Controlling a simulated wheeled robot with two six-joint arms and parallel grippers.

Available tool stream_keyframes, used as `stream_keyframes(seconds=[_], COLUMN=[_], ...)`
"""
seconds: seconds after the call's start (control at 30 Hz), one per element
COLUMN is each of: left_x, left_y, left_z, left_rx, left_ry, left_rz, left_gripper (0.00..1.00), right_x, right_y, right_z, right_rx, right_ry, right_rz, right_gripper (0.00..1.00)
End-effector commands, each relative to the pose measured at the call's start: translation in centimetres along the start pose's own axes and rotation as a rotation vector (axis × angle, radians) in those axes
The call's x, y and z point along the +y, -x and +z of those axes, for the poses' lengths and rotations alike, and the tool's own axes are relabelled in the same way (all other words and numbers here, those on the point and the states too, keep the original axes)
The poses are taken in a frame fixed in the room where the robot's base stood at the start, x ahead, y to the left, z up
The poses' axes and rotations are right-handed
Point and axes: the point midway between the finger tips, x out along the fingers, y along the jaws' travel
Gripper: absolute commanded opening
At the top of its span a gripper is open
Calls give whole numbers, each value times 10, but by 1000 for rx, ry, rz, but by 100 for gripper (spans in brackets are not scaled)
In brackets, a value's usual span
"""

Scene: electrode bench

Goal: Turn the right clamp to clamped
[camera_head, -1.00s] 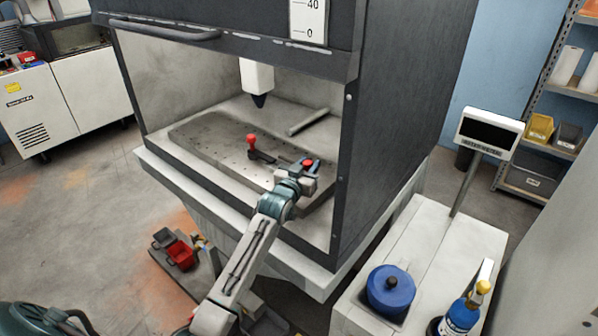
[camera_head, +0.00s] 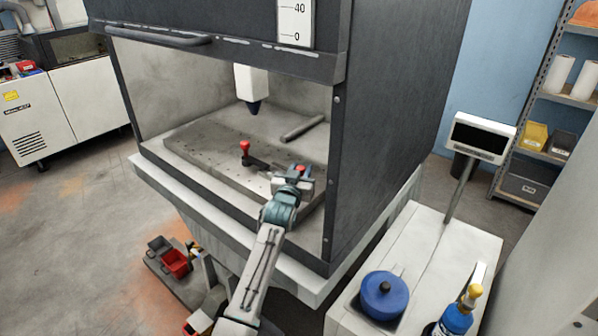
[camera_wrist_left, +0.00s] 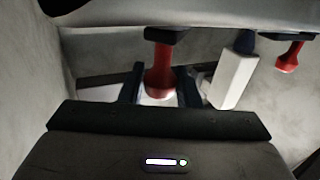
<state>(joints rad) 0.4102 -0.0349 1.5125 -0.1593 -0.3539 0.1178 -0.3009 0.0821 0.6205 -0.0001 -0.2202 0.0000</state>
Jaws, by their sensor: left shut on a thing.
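The right clamp's red handle (camera_head: 300,168) shows just past my left gripper (camera_head: 296,182) in the head view, at the front right of the machine's plate. In the left wrist view this red handle (camera_wrist_left: 160,72) stands between the two dark fingers (camera_wrist_left: 160,86), and the gripper is shut on it. The clamp's base and arm are mostly hidden by my gripper. The left clamp (camera_head: 245,147) has an upright red handle and a dark arm lying along the plate. Its handle also shows at the right of the left wrist view (camera_wrist_left: 288,58). My right gripper is out of view.
The grey plate (camera_head: 195,150) lies inside a dark-framed enclosure. A white head with a dark tip (camera_head: 252,90) hangs above it. A grey bar (camera_head: 302,128) lies at the back right. The enclosure's right wall (camera_head: 385,120) stands close to my gripper.

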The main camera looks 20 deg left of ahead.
Motion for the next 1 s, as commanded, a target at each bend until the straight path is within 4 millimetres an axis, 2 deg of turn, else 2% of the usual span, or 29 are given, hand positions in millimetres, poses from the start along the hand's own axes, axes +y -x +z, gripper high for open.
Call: stream_keyframes(seconds=[0.03,0.1,0.47,0.57,1.0], left_x=[0,0,0,0,0], left_y=[0,0,4,14,90], left_z=[0,0,1,2,3], left_rx=[-1,-1,0,0,-1], left_ry=[0,0,0,1,1], left_rz=[0,0,0,0,0], left_gripper=[36,48,48,48,48], right_x=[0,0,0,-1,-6], right_y=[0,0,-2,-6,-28], right_z=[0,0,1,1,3], right_rx=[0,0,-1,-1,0], right_ry=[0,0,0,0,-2], right_rz=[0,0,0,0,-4], right_gripper=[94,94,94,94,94])
